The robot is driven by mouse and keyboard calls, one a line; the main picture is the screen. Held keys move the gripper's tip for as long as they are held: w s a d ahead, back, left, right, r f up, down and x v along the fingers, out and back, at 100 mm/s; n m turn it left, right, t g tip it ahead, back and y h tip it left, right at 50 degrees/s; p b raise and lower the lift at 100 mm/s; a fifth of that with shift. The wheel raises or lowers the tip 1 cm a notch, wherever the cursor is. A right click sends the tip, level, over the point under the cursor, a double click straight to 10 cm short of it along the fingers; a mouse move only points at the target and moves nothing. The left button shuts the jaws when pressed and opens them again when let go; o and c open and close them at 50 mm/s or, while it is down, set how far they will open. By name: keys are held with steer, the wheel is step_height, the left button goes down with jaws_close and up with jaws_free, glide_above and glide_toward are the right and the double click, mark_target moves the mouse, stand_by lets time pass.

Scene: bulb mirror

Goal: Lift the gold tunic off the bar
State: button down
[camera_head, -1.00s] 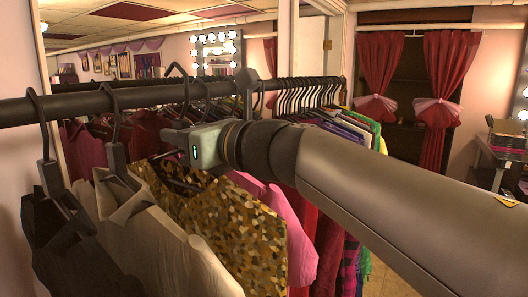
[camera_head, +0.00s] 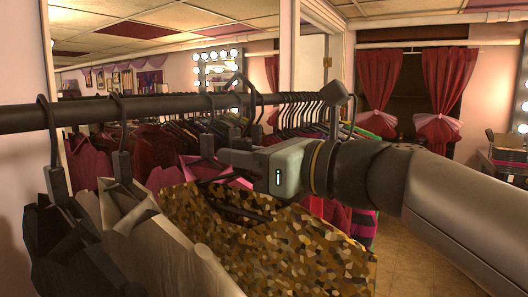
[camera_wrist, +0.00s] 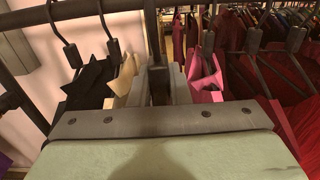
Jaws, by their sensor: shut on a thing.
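The gold sequinned tunic (camera_head: 270,245) hangs on a dark hanger in the head view, to the right of the grey garments and in front of the rack. My gripper (camera_head: 238,158) is shut on the tunic's hanger, near its neck. A hook above my gripper rises over the dark bar (camera_head: 140,108); whether it still touches the bar is hard to tell. In the wrist view, my gripper (camera_wrist: 160,88) closes around a dark upright hanger neck, and the tunic's cloth is hidden.
A black garment (camera_head: 75,255) and a pale grey one (camera_head: 150,240) hang close on the left. A pink garment (camera_head: 165,180) and red clothes are behind. Many more hangers (camera_head: 300,112) crowd the bar's far part. Open floor (camera_head: 410,265) shows at the right.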

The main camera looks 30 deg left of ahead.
steer(key=d+p, duration=1.5)
steer(key=d, duration=2.6)
